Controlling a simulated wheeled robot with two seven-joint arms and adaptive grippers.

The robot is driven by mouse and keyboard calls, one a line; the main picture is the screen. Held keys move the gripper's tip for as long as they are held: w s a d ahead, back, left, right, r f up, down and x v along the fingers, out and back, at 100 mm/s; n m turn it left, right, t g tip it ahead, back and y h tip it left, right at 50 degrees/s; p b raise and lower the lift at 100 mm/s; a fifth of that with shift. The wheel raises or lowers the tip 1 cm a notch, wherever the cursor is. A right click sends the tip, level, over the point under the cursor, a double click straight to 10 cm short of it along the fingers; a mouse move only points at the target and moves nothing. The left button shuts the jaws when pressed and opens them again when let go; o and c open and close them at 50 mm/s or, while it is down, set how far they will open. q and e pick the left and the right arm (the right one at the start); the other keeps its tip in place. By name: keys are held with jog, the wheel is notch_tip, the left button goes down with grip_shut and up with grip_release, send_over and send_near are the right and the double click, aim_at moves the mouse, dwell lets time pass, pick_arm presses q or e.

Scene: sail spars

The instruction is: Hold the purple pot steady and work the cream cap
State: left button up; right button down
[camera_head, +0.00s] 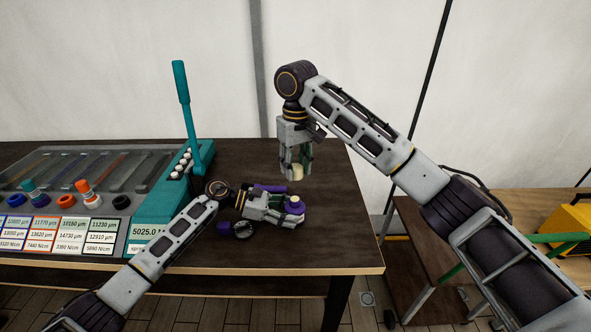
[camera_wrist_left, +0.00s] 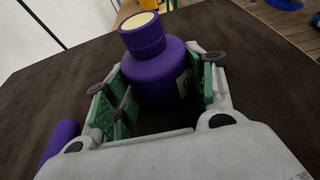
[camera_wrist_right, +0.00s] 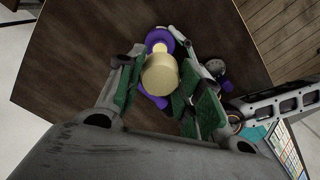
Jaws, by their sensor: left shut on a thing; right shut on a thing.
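The purple pot (camera_wrist_left: 158,70) stands upright on the dark table, with a narrower neck and a pale cream top face. My left gripper (camera_head: 292,210) is shut on the pot's body from the side; its green pads flank the pot in the left wrist view (camera_wrist_left: 155,95). The cream cap (camera_wrist_right: 160,75) is between the green pads of my right gripper (camera_wrist_right: 158,85), which is shut on it. In the head view the cap (camera_head: 297,173) is above the pot (camera_head: 296,203), with a gap between them. My right gripper points down. The cap's far side is hidden.
A purple cylindrical thing (camera_head: 270,188) lies beside my left gripper. A dark and purple round thing (camera_head: 243,229) lies near the front edge. The right table end is clear.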

pick_arm(q)
jog(key=shift+s+f, duration=0.1)
jog(key=shift+f, duration=0.15)
jog(key=o, duration=1.8)
jog(key=shift+r, duration=0.1)
jog(key=shift+c, duration=0.2)
jog(key=shift+a+r, duration=0.1)
jog(key=shift+a, duration=0.1)
jog(key=v, duration=1.1)
jog(key=shift+a+r, duration=0.1)
jog(key=shift+a, duration=0.15)
